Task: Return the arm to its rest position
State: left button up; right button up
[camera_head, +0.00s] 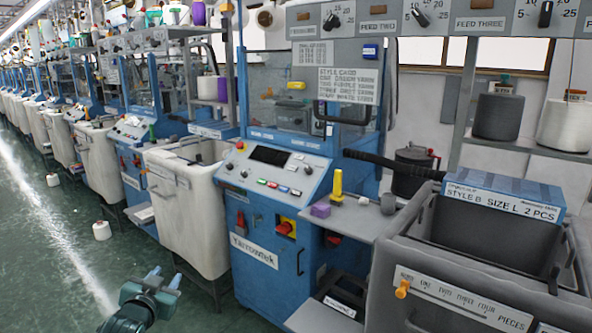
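My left gripper (166,277) shows at the bottom of the head view, left of centre. Its two fingertips stand apart with only floor between them, so it is open and empty. The blue-green wrist behind it comes in from the bottom edge. It is over the green floor (60,230), in front of the white bin (190,225), and appears to touch nothing. My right gripper is not in view.
A blue knitting machine (265,240) with a control panel stands in the middle. A grey bin (470,290) with a blue-and-white box (500,205) is at the right. A grey side shelf (350,222) juts out between.

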pick_arm(q)
jog(key=s+d+f+g+h, duration=0.1)
jog(key=s+d+f+g, duration=0.1)
jog(key=s+d+f, duration=0.45)
jog(key=s+d+f+g+h, duration=0.15)
jog(key=s+d+f, duration=0.25)
jog(key=s+f, duration=0.5)
jog(key=s+d+g, duration=0.1)
jog(key=s+d, duration=0.1)
jog(key=s, duration=0.7)
jog(key=s+d+f+h, duration=0.1)
jog(key=s+d, duration=0.2)
jog(key=s, duration=0.6)
jog(key=shift+s+d+g, duration=0.15)
jog(key=shift+d+g, duration=0.2)
jog(key=shift+f+h, duration=0.1)
jog(key=shift+h, duration=0.15)
